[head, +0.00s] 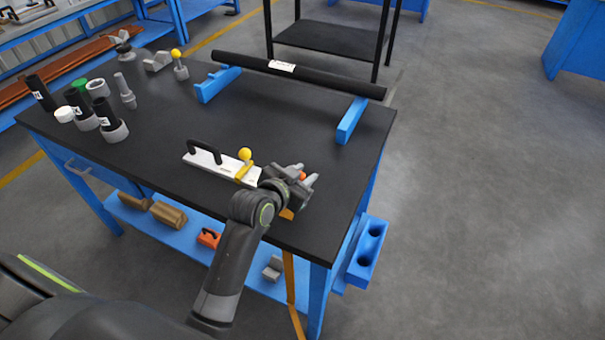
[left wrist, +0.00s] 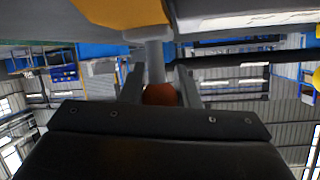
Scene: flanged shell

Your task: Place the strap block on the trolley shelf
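My left gripper (head: 302,177) is over the front right part of the dark table. In the left wrist view its fingers (left wrist: 160,85) are on both sides of a red-orange knob (left wrist: 160,95) on a grey post. An amber block (left wrist: 120,10), which I take as the strap block, joins that post; a bit of it shows below the gripper in the head view (head: 287,213), mostly hidden by my wrist. The fingers appear closed on the knob. A black framed stand, probably the trolley, has a bare dark shelf (head: 325,37) behind the table. My right gripper is out of view.
A white plate with a black handle (head: 208,157) and a yellow-knobbed clamp (head: 245,160) lies close left of the gripper. A black bar (head: 320,77) on blue supports spans the table's back. Cups and posts crowd the left. The floor at right is clear.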

